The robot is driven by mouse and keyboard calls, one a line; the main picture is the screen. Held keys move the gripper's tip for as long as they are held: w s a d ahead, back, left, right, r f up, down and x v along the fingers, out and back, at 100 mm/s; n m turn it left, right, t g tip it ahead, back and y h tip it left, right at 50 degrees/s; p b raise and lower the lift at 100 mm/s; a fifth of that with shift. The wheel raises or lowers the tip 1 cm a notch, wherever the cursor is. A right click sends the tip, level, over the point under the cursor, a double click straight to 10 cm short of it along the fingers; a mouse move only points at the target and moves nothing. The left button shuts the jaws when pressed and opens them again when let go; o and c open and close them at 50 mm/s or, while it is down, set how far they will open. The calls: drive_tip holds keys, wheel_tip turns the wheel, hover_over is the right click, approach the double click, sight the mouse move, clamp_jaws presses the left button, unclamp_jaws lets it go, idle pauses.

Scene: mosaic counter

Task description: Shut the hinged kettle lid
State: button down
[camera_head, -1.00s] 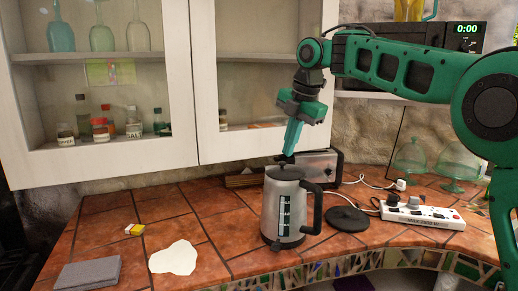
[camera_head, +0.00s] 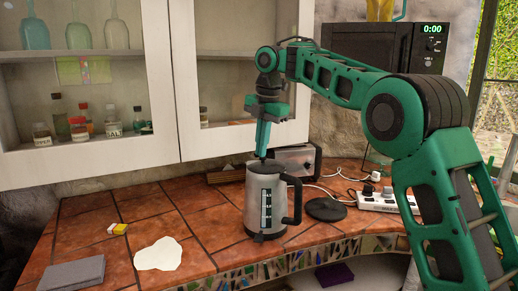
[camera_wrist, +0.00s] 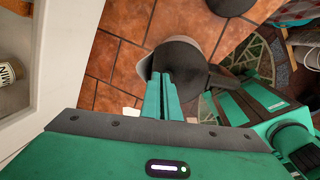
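The kettle (camera_head: 254,207) is a grey metal jug with a black handle on its right and a level strip on its front. It stands upright on the counter. Its dark lid (camera_head: 267,168) lies roughly flat across the top; I cannot tell whether it is fully closed. My gripper (camera_head: 262,156) points down, with its green fingertips at the lid, touching or just above it. In the wrist view the fingers (camera_wrist: 162,80) lie close together with nothing visible between them, over the dark lid (camera_wrist: 180,62).
A round black base (camera_head: 325,209) and a white power strip (camera_head: 385,201) with cables lie right of the kettle. A toaster (camera_head: 295,160) stands behind it. A white cloth-like patch (camera_head: 158,254) and grey slab (camera_head: 72,273) lie left. Cabinet doors (camera_head: 215,142) hang above.

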sight(264, 159)
drive_tip(key=shift+w, duration=0.1)
idle(0.6)
drive_tip(key=shift+r, duration=1.2)
wheel_tip(264, 159, up, 8)
drive_tip(key=s+r, duration=0.1)
drive_tip(key=s+d+m, duration=0.3)
drive_tip(key=d+m, duration=0.3)
drive_tip(key=d, duration=0.2)
drive_tip(key=s+d+f+m+g+h, duration=0.1)
drive_tip(key=s+d+f+m, duration=0.6)
drive_tip(key=d, duration=0.4)
drive_tip(key=s+d+f+m, duration=0.6)
drive_tip(key=s+d+m, duration=0.25)
drive_tip(key=d, duration=0.25)
drive_tip(key=s+d+f+m, duration=0.4)
drive_tip(key=s+f, duration=0.5)
drive_tip(key=s, duration=0.5)
drive_tip(key=s+d+f+m, duration=0.4)
drive_tip(key=s+f+m, duration=0.4)
drive_tip(key=s, duration=0.5)
wheel_tip(264, 159, down, 2)
drive_tip(key=shift+s+d+f+g, duration=0.2)
drive_tip(key=shift+s+f+g, duration=0.05)
drive_tip(key=shift+s+g, duration=0.15)
